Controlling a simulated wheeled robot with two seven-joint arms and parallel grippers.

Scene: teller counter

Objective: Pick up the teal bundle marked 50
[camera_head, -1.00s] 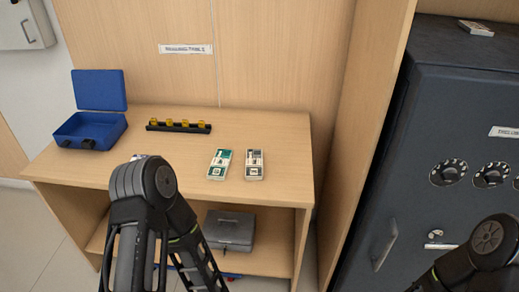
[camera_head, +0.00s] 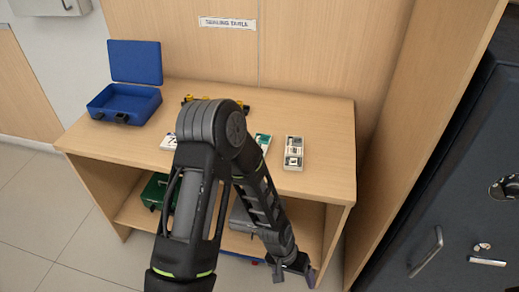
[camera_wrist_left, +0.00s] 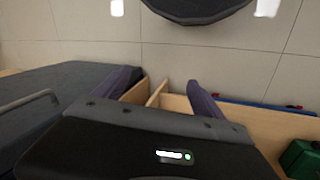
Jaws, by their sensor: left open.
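The teal bundle (camera_head: 263,141) lies on the wooden counter (camera_head: 325,115) in the head view, partly hidden behind my left arm. My left gripper (camera_head: 292,275) is low, in front of the counter's lower shelf and below the bundles. In the left wrist view its two purple-grey fingers (camera_wrist_left: 160,88) stand apart with nothing between them. No bundle shows in the wrist view. My right gripper is not in view.
A blue open box (camera_head: 125,103) stands at the counter's left. A green box (camera_head: 155,192) is on the lower shelf. A dark safe (camera_head: 455,215) stands at right.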

